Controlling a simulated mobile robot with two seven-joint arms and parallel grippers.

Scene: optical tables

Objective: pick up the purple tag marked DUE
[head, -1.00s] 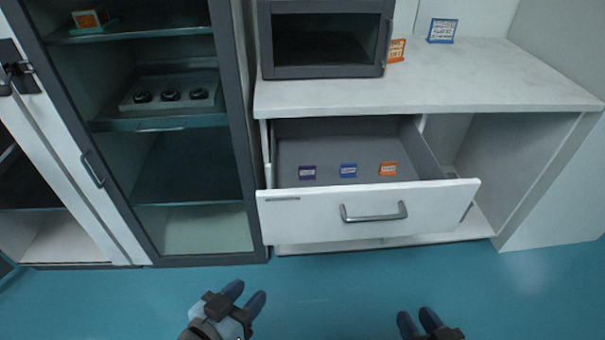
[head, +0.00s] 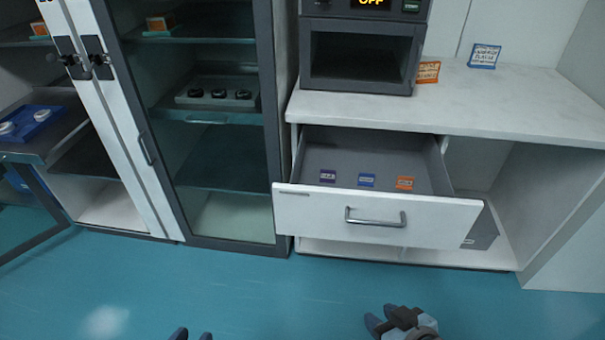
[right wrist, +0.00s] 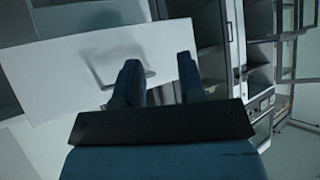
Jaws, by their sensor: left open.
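The purple tag (head: 327,176) stands at the left in the open drawer (head: 376,212), in the head view. Its lettering is too small to read. A blue tag (head: 366,180) and an orange tag (head: 404,183) stand to its right in the drawer.
A counter (head: 500,108) above the drawer bears a dark box-like appliance (head: 360,57), an orange sign (head: 428,71) and a blue-framed sign (head: 484,56). A glass-door cabinet (head: 222,160) stands left of the drawer. The teal floor (head: 250,300) in front is clear.

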